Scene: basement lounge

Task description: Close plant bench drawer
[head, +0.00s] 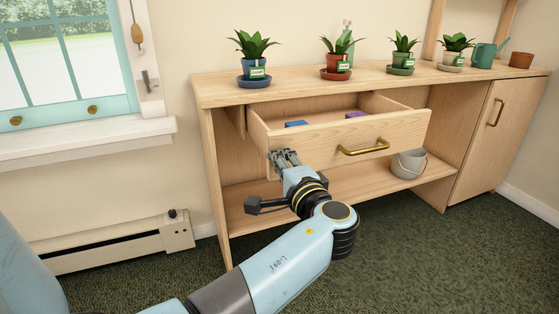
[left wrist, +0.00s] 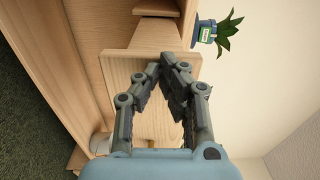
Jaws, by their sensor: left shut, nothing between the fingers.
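The plant bench (head: 460,88) stands against the wall. Its wooden drawer (head: 400,129) is pulled well out, with a brass handle (head: 363,148) on its front. A blue item (head: 296,124) and a purple item (head: 355,115) lie inside. My left gripper (head: 284,158) is shut and empty at the left end of the drawer front, left of the handle. In the left wrist view the shut fingertips (left wrist: 172,60) overlap the drawer front (left wrist: 120,75); I cannot tell whether they touch it. My right gripper is not in view.
Several potted plants (head: 252,67) on saucers, a teal watering can (head: 484,55) and a terracotta pot (head: 521,60) stand on the bench top. A grey bucket (head: 408,165) is on the lower shelf. A baseboard heater (head: 110,240) runs along the left wall.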

